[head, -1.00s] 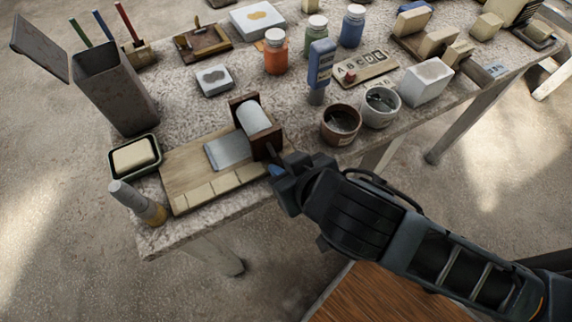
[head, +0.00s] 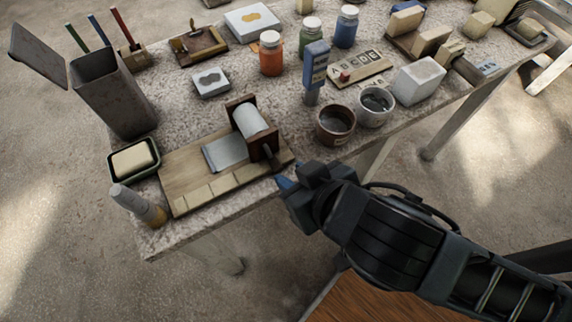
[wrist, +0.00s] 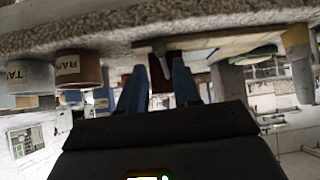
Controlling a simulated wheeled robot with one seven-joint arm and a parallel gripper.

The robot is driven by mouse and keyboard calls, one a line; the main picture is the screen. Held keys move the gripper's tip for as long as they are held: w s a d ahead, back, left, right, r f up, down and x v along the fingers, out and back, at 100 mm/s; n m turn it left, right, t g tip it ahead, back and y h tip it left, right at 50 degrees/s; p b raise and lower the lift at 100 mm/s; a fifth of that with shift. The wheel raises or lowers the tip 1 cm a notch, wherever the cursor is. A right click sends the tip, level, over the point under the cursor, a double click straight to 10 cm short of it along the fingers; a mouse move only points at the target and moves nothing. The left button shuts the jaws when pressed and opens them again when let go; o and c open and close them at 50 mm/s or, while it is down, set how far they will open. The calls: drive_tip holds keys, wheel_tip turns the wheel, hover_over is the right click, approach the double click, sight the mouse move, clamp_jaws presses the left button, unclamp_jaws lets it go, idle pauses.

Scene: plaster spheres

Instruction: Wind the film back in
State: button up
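A white film roll (head: 249,119) sits in a dark brown holder (head: 263,143) on a wooden board (head: 180,166). A grey-white length of film (head: 225,153) lies out flat on the board, left of the holder. A dark crank handle (head: 272,157) sticks out from the holder's near side. My gripper (head: 284,183) is just off the board's near right edge, short of the handle. In the wrist view, its two blue fingers (wrist: 158,90) are apart, with the dark holder (wrist: 172,62) beyond them. Nothing shows held between them.
A brown pot (head: 335,125) and a grey pot (head: 376,106) stand right of the board. A tall bin (head: 111,94) and several jars stand behind. Open floor lies before the table.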

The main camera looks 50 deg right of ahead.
drive_tip(key=shift+p+v, duration=0.7)
drive_tip(key=shift+v, duration=0.4)
